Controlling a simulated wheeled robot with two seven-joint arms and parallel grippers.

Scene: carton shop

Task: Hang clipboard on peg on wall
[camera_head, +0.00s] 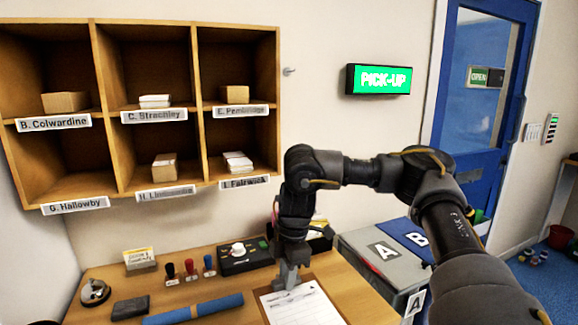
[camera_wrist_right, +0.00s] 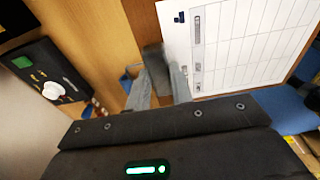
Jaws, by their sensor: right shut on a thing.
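The clipboard (camera_head: 301,306) is a brown board with a white ruled sheet, at the bottom middle of the head view. It also shows in the wrist view (camera_wrist_right: 240,45) at the upper right. My right gripper (camera_head: 287,277) points down at its top end and is shut on it there. In the wrist view the gripper's fingers (camera_wrist_right: 157,82) are beside the sheet; the exact contact is partly hidden. I cannot tell whether the board touches the desk. The peg (camera_head: 289,71) is a small light knob on the wall, right of the pigeonhole shelf, and is bare. My left gripper is not in view.
The wooden pigeonhole shelf (camera_head: 112,142) holds several packets. On the desk (camera_head: 218,315) are stamps (camera_head: 190,269), a black box with a white knob (camera_head: 245,257) and a blue roll (camera_head: 193,309). A green PICK-UP sign (camera_head: 379,79) is right of the peg. The wall beneath the peg is clear.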

